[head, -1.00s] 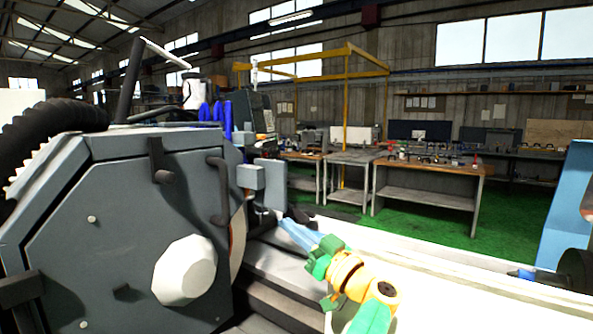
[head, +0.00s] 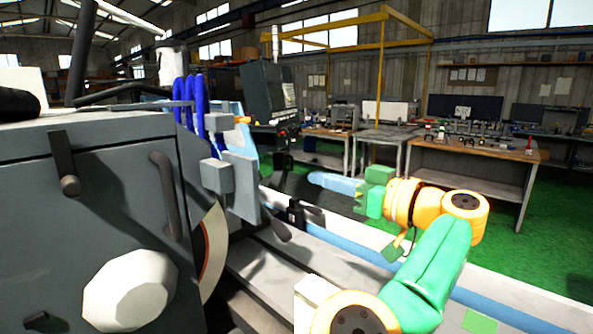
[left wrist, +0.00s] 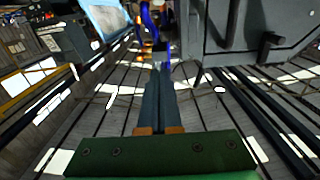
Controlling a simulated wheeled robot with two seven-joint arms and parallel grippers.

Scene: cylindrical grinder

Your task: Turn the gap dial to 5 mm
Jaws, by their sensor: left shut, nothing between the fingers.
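The grinder (head: 110,170) fills the left of the head view, a dark grey housing with a large white faceted knob (head: 131,291) low on its front. I see no readable scale, so I cannot tell which part is the gap dial. My left gripper (head: 318,181), with light blue fingers, is right of the housing and points left toward it. It is apart from the knob and seems to touch nothing. In the left wrist view its fingers (left wrist: 164,80) are together and empty. My right gripper is in neither view.
A pale machine bed (head: 262,283) runs below my left arm. Grey blocks (head: 238,178) and blue hoses (head: 193,108) stick out at the housing's right side. A control panel (head: 268,92) stands behind. Workbenches (head: 470,160) line the back beyond a green floor.

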